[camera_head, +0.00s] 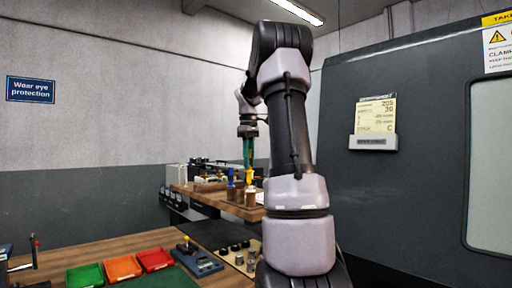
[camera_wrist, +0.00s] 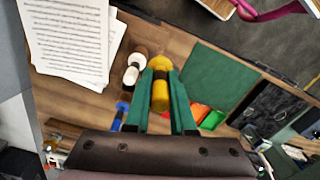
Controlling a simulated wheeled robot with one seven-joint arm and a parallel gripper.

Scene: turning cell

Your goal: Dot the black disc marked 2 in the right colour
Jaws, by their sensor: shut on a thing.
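My gripper (camera_head: 248,152) has green fingers and is shut on a yellow marker (camera_wrist: 160,92), its dark band near the far end. In the head view the yellow marker (camera_head: 249,177) hangs upright over the wooden bench, just above or in front of a brown holder (camera_head: 251,197); contact cannot be told. A blue marker (camera_head: 231,178) stands left of it and also shows in the wrist view (camera_wrist: 121,108). A white marker (camera_wrist: 135,67) is beside my left finger in the wrist view. Several small black discs (camera_head: 234,247) sit on the near bench; their numbers are unreadable.
Green (camera_head: 85,276), orange (camera_head: 122,268) and red (camera_head: 155,259) trays line the near bench. A gauge-like device (camera_head: 198,262) stands beside them. A card (camera_head: 376,115) hangs on the grey machine at right. Papers (camera_wrist: 70,40) lie left of the markers in the wrist view.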

